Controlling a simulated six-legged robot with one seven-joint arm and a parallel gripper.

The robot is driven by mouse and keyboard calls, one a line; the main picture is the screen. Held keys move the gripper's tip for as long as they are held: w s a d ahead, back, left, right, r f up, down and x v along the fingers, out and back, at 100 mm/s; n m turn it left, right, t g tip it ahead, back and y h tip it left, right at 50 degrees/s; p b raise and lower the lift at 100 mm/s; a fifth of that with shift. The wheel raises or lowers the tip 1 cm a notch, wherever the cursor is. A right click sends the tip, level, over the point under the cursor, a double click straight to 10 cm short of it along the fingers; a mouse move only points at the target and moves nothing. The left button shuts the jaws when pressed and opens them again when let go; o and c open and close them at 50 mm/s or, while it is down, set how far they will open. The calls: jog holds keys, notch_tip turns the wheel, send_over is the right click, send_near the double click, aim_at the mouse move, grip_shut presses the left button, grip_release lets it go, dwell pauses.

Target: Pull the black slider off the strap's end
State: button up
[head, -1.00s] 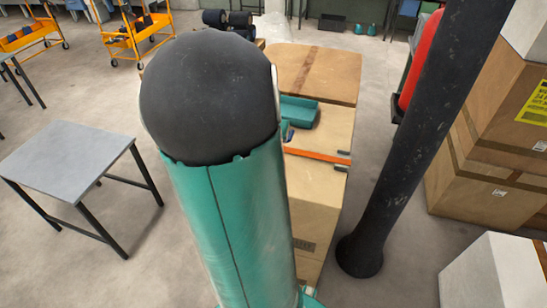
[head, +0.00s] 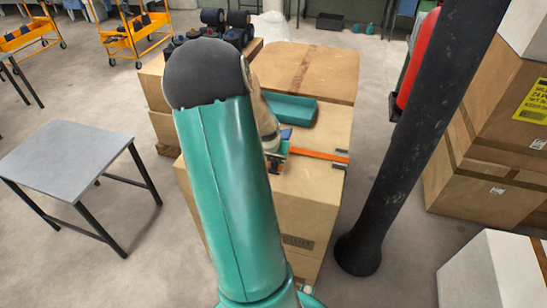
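An orange strap (head: 318,154) lies flat across the top of a cardboard box (head: 312,190). Two small dark pieces show near its right end, one at the strap's tip (head: 341,151) and one just in front at the box edge (head: 340,164). I cannot tell which is the black slider. My gripper (head: 274,163) is at the strap's left part, low over the box top. My own arm hides most of it and the strap's left end. Whether its fingers are open or touch anything does not show.
A teal tray (head: 291,110) sits on the box top behind the strap, with a small blue item (head: 286,134) in front of it. A dark post (head: 385,180) stands close on the right. A grey table (head: 66,160) stands left, with clear floor between.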

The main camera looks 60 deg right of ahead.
jog(key=shift+c, duration=0.4)
grip_shut()
jog(key=shift+w, duration=0.1)
jog(key=w, duration=0.3)
jog(key=w+a, duration=0.1)
jog(key=w, duration=0.7)
jog(key=shift+w+a, duration=0.1)
jog(key=shift+a, duration=0.3)
jog(key=shift+o, duration=0.4)
grip_release()
jog(key=shift+w, duration=0.15)
